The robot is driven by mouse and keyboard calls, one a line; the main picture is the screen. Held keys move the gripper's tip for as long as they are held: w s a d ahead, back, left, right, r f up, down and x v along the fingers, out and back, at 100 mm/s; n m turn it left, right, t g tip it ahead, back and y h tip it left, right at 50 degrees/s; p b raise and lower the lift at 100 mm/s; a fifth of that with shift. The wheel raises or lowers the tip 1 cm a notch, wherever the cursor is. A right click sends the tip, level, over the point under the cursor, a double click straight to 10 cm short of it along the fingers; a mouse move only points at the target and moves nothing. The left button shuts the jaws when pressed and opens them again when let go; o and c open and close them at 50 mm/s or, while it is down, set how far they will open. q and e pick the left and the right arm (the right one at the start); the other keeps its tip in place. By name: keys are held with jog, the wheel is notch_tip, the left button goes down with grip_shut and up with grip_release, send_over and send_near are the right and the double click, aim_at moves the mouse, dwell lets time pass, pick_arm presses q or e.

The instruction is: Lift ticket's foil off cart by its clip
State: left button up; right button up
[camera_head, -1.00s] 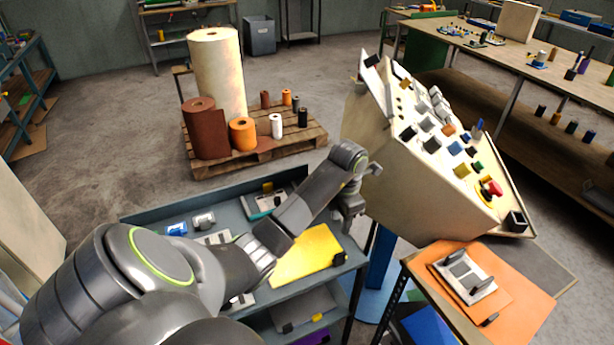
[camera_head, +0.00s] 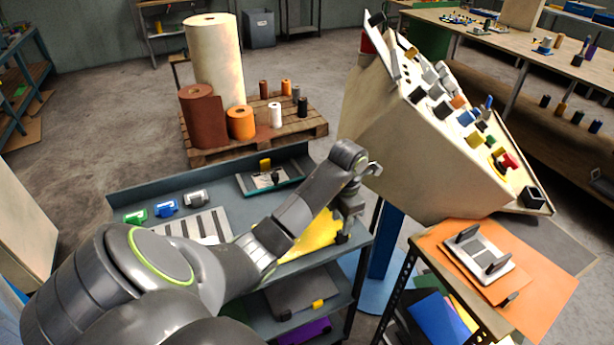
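A yellow foil sheet (camera_head: 312,243) lies on the cart's top (camera_head: 235,200), partly hidden behind my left forearm. My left gripper (camera_head: 343,234) points down at the sheet's right end, near the cart's right edge. A small dark piece, perhaps the clip, shows at its fingertips. I cannot tell whether the fingers touch it or are closed on it. No readable ticket shows. My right gripper is not in view.
Green (camera_head: 135,216), blue (camera_head: 166,207) and grey (camera_head: 197,198) clips, a slotted plate (camera_head: 205,224) and a teal board (camera_head: 270,178) share the cart. A control console (camera_head: 430,150) stands close right. An orange-topped stand (camera_head: 540,300) is front right.

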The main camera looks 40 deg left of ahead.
aim_at(341, 243)
pick_arm(q)
jog(key=shift+d+f+b, duration=0.1)
jog(key=shift+f+b, duration=0.45)
jog(key=shift+f, duration=0.15)
jog(key=shift+d+f+b, duration=0.2)
jog(key=shift+f+b, duration=0.8)
jog(key=shift+f, duration=0.95)
grip_shut()
